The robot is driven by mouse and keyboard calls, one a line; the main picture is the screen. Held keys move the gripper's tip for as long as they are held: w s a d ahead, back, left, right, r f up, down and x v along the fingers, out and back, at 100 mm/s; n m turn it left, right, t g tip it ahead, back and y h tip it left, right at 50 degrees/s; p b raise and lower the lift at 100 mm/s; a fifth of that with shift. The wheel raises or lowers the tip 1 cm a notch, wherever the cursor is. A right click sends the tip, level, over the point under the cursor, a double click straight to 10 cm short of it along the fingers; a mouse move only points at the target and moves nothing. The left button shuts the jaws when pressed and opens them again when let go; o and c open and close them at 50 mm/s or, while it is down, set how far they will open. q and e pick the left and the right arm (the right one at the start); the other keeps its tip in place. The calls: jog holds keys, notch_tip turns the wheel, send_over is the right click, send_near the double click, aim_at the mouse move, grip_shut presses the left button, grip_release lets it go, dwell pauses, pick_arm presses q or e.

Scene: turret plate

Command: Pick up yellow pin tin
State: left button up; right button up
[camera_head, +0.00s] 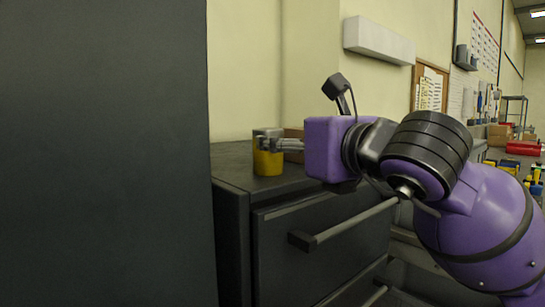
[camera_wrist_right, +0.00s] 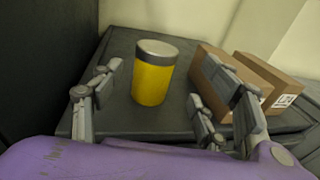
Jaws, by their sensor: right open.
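The yellow pin tin (camera_head: 268,161) with a grey lid stands upright near the front left part of a dark cabinet top. It also shows upright in the right wrist view (camera_wrist_right: 152,78). My right gripper (camera_head: 278,143) reaches in from the right at the tin's height, its fingers partly overlapping the tin in the head view. In the wrist view my right gripper (camera_wrist_right: 150,105) is open, with the tin between the lines of its spread fingers and a gap on each side. The tin is not clamped. My left gripper is not in view.
Brown cardboard boxes (camera_wrist_right: 230,82) stand just right of the tin, close to the right fingers. A tall dark panel (camera_head: 105,150) rises left of the cabinet (camera_head: 232,165). A pale wall (camera_head: 310,80) is behind. The cabinet has drawers with a bar handle (camera_head: 345,225).

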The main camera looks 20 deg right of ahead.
jog(key=w, duration=0.2)
jog(key=w+a+p, duration=0.1)
jog(key=w, duration=0.4)
jog(key=shift+a+f, duration=0.25)
jog(key=shift+a, duration=0.15)
jog(key=c, duration=1.5)
jog(key=shift+c, duration=0.4)
jog(key=shift+r, duration=0.2)
jog(key=shift+c, duration=0.2)
